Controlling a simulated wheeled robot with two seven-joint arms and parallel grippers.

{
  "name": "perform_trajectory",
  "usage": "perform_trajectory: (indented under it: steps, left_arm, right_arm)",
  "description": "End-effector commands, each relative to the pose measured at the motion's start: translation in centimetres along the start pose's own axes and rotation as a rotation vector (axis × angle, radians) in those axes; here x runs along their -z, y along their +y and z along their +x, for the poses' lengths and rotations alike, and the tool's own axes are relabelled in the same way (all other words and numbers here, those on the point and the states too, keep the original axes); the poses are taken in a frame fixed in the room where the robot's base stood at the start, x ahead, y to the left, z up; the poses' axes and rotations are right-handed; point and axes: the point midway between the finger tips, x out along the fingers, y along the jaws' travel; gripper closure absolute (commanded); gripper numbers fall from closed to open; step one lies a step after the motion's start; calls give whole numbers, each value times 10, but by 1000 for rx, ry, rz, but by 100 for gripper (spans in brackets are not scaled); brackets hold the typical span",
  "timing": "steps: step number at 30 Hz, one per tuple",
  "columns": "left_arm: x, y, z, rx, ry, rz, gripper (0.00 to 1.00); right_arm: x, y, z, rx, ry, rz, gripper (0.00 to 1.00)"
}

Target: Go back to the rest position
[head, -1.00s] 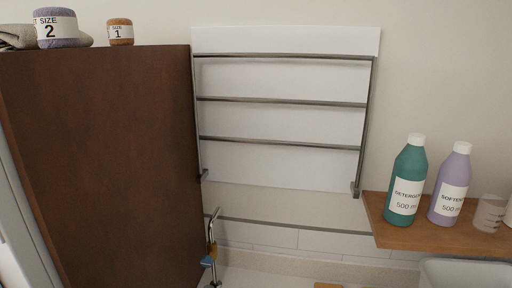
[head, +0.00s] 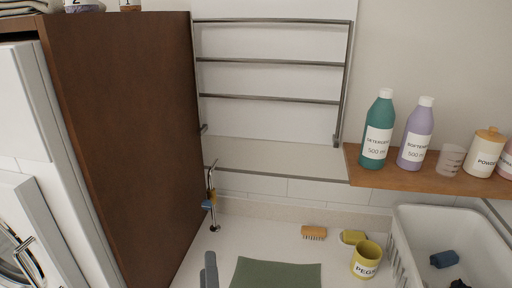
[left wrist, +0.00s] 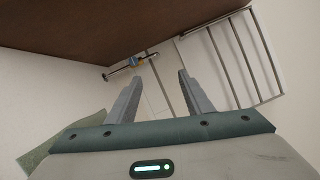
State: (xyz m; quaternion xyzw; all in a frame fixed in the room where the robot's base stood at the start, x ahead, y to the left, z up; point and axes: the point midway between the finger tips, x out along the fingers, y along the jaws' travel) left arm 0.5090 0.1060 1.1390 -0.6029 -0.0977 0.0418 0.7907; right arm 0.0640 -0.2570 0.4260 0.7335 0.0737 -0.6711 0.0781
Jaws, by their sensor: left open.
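My left gripper (left wrist: 156,95) is open and empty in the left wrist view, its two grey fingers apart with nothing between them. In the head view only a grey part of my left gripper (head: 209,272) shows at the bottom edge, left of the green mat (head: 276,274). The mat lies on the white counter and also shows at the lower left of the left wrist view (left wrist: 38,140). My right gripper is not in view.
A tall brown cabinet (head: 125,130) stands at left. A metal rack (head: 270,62) is on the wall. A wooden shelf (head: 420,180) holds the detergent (head: 378,135) and softener (head: 416,140). Below are a yellow pegs cup (head: 366,260), a brush (head: 314,232) and a white basket (head: 400,240).

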Motion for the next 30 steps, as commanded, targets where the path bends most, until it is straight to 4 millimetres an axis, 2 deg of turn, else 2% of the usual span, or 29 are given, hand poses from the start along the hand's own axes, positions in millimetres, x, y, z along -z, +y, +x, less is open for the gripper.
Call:
perform_trajectory:
  steps: [4, 13, 17, 25, 28, 30]
  left_arm:
    - [-1, 2, 0, -5, -1, -6, 53]
    - [-19, 36, -5, -120, -25, -142, 53]
    - [-30, 59, -11, -194, -44, -224, 53]
    - [-58, 126, -38, -430, -120, -491, 53]
    - [-70, 160, -59, -563, -174, -633, 53]
    - [-79, 187, -81, -679, -229, -750, 53]
  right_arm:
    - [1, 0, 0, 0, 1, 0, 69]
    - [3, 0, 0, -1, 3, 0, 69]
    - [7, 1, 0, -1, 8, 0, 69]
    - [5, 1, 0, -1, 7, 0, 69]
    - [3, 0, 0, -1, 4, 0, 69]
    - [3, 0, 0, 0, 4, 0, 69]
